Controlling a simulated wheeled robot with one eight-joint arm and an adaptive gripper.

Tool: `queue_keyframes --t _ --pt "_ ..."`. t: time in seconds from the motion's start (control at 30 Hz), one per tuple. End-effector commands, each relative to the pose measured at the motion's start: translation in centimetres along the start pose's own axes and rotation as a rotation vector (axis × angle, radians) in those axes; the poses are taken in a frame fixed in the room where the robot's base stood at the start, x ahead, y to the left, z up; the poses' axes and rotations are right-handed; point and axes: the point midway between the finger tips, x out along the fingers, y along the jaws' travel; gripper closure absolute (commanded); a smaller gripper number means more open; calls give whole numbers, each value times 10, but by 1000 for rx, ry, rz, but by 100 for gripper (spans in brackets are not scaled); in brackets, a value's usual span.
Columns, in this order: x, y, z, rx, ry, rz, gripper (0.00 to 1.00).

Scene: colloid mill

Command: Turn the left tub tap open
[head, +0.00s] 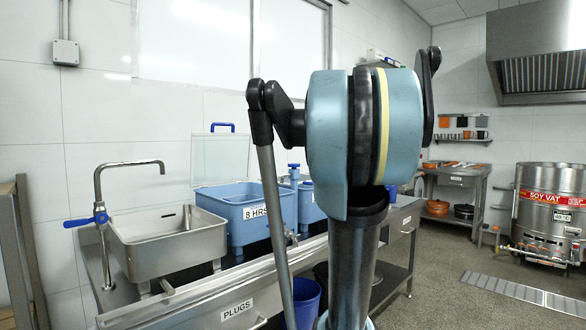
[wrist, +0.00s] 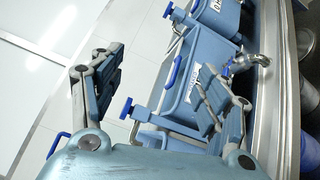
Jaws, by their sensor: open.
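In the head view the left tub (head: 240,212) is blue, labelled "8 HRS", and stands on the steel bench with its clear lid raised. A small metal tap (head: 292,238) shows low at the tub's right front, partly hidden by my arm. The wrist view, turned sideways, shows blue tubs with white labels and a metal tap (wrist: 252,60) at a tub's front. I cannot tell from it which tub this tap belongs to. My gripper (wrist: 158,76) is open and empty, its fingers spread over the tubs. The tap lies beyond the right finger, and contact is not visible.
A steel sink (head: 170,238) with a swan-neck faucet (head: 100,213) and blue lever stands left of the tubs. A second blue tub (head: 309,205) stands to the right. A blue bucket (head: 305,302) is below the bench. The soy vat (head: 545,215) is far right.

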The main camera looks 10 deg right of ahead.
Motion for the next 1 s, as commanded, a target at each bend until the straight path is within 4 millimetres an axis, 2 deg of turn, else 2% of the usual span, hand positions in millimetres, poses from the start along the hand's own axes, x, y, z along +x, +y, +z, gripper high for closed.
queue_keyframes --t 0.03,0.1,0.2,0.3,0.43,0.6,0.8,1.0 --pt "13 14 0 -107 35 53 31" --pt "28 34 -6 -265 91 137 31" --pt "44 52 -19 -487 175 252 31" --pt "56 60 -33 -702 269 363 31" --pt "63 55 -49 -941 392 494 31" --pt "62 38 -62 -1144 522 621 31" --pt "60 26 -67 -1233 591 686 31" --pt "70 28 -81 -1237 598 693 31"
